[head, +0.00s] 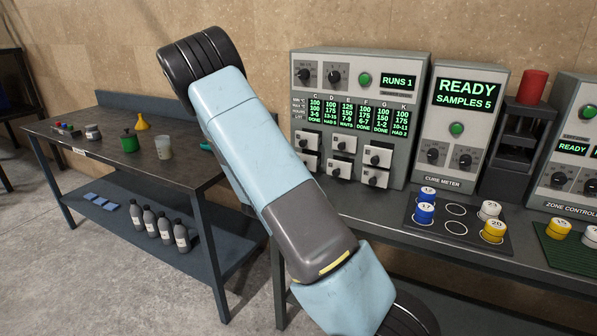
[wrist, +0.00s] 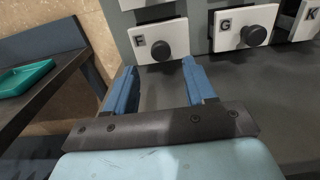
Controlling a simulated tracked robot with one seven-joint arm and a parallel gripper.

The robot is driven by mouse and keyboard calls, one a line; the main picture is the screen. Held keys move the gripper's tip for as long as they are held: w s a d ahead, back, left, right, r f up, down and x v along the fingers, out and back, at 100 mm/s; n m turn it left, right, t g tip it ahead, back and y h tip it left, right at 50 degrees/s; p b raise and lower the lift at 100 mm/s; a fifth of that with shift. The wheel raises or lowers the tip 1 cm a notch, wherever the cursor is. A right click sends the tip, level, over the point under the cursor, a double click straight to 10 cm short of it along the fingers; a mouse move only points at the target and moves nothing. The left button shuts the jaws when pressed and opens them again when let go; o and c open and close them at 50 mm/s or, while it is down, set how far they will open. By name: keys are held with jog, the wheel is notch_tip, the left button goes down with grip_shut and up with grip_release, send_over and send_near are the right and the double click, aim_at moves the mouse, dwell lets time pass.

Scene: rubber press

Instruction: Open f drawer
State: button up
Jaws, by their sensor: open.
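The F drawer (wrist: 145,42) is a white front with a round black knob (wrist: 161,51) at the top centre of the wrist view. It looks shut, with its front about in line with the G drawer beside it. In the head view the F drawer (head: 308,164) seems to be the lower left one on the grey press cabinet (head: 360,66). My gripper (wrist: 158,66) has its two blue fingers apart and empty, just below the knob in the wrist view. The knob does not appear to be between the fingers. The head view does not show my gripper; my arm hides that area.
The G drawer (wrist: 228,35) and K drawer (wrist: 306,24) sit to the right of F. A dark bench top (wrist: 275,90) lies below the drawers. A teal tray (wrist: 22,78) is on the left table. A cure meter (head: 462,115) stands right of the cabinet.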

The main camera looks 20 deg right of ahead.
jog(key=v, duration=0.9)
jog(key=shift+s, duration=0.1)
jog(key=s+d+r+m+g+y, duration=0.25)
jog(key=s+r+m+g, duration=0.3)
jog(key=s+m, duration=0.3)
jog(key=s+d+r+m+g+y, duration=0.1)
jog(key=s+d+r+m+g, duration=0.4)
jog(key=s+m, duration=0.35)
jog(key=s+a+r+m+t+y, duration=0.5)
jog(key=s+a+r+m+y, duration=0.3)
jog(key=s+a+r, duration=0.5)
jog(key=s+a+y, duration=0.1)
jog(key=s+y, duration=0.1)
jog(key=s, duration=0.1)
jog(key=shift+s+a+m+y, duration=0.2)
jog(key=shift+s+m+y, duration=0.05)
jog(key=shift+m+y, duration=0.1)
jog(key=shift+r, duration=0.1)
